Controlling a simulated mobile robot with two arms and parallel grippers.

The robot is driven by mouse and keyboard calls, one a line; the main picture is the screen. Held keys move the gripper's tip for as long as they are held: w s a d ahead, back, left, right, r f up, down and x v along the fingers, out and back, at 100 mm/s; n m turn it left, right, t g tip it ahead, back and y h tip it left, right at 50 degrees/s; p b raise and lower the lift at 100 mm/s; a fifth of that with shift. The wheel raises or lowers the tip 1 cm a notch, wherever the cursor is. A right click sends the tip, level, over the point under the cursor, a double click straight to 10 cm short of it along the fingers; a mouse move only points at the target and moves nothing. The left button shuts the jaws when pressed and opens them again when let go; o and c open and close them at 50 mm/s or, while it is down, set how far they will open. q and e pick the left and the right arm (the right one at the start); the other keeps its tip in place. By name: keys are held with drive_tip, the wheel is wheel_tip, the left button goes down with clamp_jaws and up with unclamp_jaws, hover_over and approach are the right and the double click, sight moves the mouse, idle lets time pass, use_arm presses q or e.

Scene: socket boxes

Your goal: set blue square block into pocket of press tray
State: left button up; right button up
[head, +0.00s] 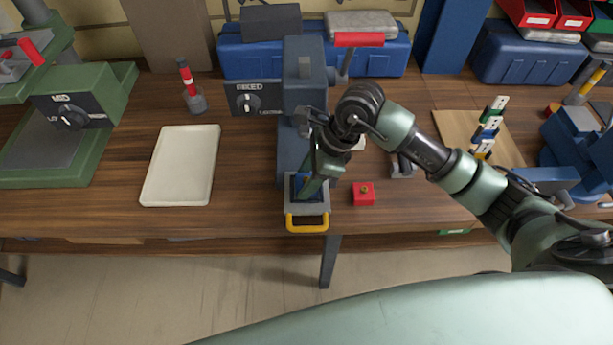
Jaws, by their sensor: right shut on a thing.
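The grey press tray (315,208) with a yellow handle (307,222) sticks out at the front of the dark blue press (304,65). My right gripper (305,193) points down over the tray and is shut on the blue square block (300,181). The block shows only in part, at the tray's pocket; the fingers cover the rest. I cannot tell whether it rests on the pocket floor. My left gripper is not in view.
A red block (364,194) with a brass-coloured knob sits just right of the tray. An empty cream tray (180,166) lies to the left. A green machine (75,115) stands at far left. A wooden board (456,127) with several coloured pieces lies at right.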

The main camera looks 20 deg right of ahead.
drive_tip(key=o, duration=1.5)
drive_tip(key=b+v, duration=0.1)
drive_tip(key=v, duration=0.7)
drive_tip(key=shift+a+b, duration=0.1)
drive_tip(key=shift+b, duration=0.2)
drive_tip(key=shift+f, duration=0.15)
